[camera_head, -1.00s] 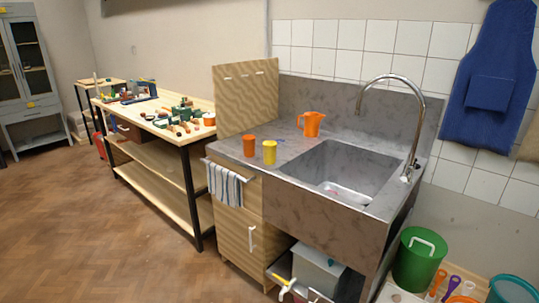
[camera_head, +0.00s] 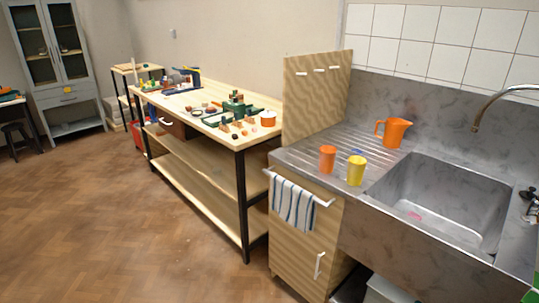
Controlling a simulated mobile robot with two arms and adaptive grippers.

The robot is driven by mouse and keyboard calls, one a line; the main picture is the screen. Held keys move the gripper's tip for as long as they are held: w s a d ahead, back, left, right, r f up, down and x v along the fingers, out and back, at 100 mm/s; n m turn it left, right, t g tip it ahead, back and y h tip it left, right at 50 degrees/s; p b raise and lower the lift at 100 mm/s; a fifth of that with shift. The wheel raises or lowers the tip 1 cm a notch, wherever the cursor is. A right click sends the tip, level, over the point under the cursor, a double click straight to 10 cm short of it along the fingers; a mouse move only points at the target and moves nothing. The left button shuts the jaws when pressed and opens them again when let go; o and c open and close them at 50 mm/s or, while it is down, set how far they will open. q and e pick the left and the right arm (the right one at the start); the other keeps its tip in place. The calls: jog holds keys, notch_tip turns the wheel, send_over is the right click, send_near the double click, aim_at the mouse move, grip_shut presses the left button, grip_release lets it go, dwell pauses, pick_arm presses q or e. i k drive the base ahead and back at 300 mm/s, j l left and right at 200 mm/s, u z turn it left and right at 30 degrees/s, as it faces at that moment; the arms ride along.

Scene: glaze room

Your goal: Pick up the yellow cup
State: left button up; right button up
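The yellow cup (camera_head: 356,170) stands upright on the grey drainboard (camera_head: 318,143) left of the sink basin. An orange cup (camera_head: 327,159) stands close on its left, with a small gap between them. An orange jug (camera_head: 394,132) with a handle stands behind and to the right of the yellow cup. A small blue item lies on the drainboard behind the cups. Neither of my grippers shows in this view.
The sink basin (camera_head: 440,197) with a curved tap (camera_head: 506,98) lies to the right. A striped towel (camera_head: 294,203) hangs on a rail at the cabinet front. A wooden panel (camera_head: 317,98) separates the drainboard from the workbench (camera_head: 205,103), which carries tools. The wooden floor at left is clear.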

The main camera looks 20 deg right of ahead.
aim_at(355, 171)
jog(key=i+j, duration=0.15)
jog(key=i, duration=0.35)
jog(key=i+j+u, duration=0.1)
jog(key=i, duration=0.35)
jog(key=i+j, duration=0.15)
jog(key=i, duration=0.35)
